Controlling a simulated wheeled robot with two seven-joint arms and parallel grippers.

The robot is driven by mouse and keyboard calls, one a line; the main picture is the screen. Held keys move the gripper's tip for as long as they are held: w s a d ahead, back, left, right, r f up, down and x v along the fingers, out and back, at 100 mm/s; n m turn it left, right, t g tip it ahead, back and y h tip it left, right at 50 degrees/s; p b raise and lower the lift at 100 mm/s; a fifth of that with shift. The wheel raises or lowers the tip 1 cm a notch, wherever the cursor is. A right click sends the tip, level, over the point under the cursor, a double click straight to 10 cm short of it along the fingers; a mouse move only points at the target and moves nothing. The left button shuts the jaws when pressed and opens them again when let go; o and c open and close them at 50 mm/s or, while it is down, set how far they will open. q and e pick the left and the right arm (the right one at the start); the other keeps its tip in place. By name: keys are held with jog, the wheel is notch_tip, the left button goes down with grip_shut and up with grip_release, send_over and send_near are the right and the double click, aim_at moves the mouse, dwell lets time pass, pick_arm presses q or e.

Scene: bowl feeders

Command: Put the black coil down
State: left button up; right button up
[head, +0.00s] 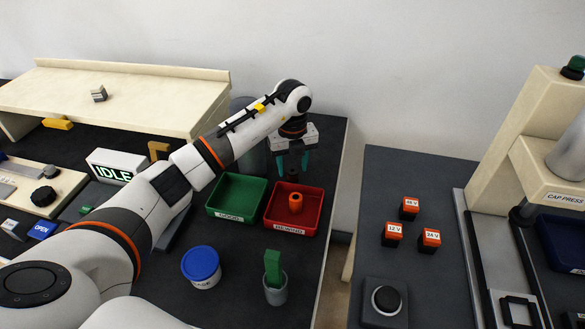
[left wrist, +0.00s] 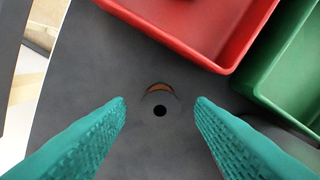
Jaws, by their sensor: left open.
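The black coil (left wrist: 160,110) is a small dark cylinder with a round hole in its top and an orange crescent along one edge. In the left wrist view it stands upright on the dark table, outside the red bin. In the head view it shows as a dark stub (head: 293,176) behind the red bin. My left gripper (head: 293,166) points down over it, with teal fingers open. In the left wrist view the fingers (left wrist: 160,108) are on either side of the coil, with clear gaps. My right gripper is not in view.
The red bin (head: 312,213) holds an orange coil (head: 295,202). The green bin (head: 225,214), labelled GOOD, looks empty and stands beside it. A grey cylinder (head: 250,150) stands behind the bins. A blue-lidded tub (head: 202,266) and a grey cup (head: 276,292) stand in front.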

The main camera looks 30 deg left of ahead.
aim_at(292, 171)
pick_arm(q)
notch_tip(292, 171, up, 10)
jog(key=shift+r, duration=0.25)
dwell(0.5)
